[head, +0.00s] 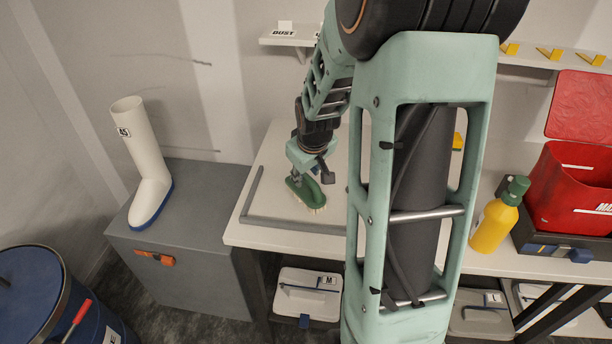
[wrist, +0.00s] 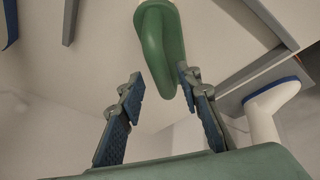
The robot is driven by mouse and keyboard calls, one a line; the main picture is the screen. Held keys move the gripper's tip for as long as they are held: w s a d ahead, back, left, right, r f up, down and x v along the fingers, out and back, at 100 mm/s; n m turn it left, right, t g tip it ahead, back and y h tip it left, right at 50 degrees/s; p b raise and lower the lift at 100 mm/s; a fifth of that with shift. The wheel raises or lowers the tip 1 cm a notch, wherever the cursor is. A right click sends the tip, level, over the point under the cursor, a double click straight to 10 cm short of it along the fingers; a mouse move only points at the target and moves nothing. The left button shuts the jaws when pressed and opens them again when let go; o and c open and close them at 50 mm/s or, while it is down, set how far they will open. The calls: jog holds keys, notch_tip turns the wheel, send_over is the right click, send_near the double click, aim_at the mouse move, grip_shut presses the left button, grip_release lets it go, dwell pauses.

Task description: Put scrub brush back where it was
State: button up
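The green scrub brush (head: 303,193) with pale bristles is at the bench (head: 268,170), in the corner area bounded by a grey raised edging. My gripper (head: 312,177) is directly above and behind it. In the wrist view, the brush's green body (wrist: 163,50) reaches between the tips of my open gripper (wrist: 160,85). The brush lies close to the right finger, with a visible gap to the left finger. Whether the right finger touches it I cannot tell. My arm hides the middle of the bench in the head view.
A white boot with blue sole (head: 150,170) stands on a grey cabinet (head: 190,255) at left. A yellow bottle (head: 495,225) and red container (head: 570,190) stand at the bench's right. Grey edging (head: 295,224) lines the bench's left corner. A shelf (head: 290,37) hangs behind.

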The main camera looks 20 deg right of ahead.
jog(key=v, duration=1)
jog(key=shift+p, duration=0.4)
jog(key=shift+f, duration=0.1)
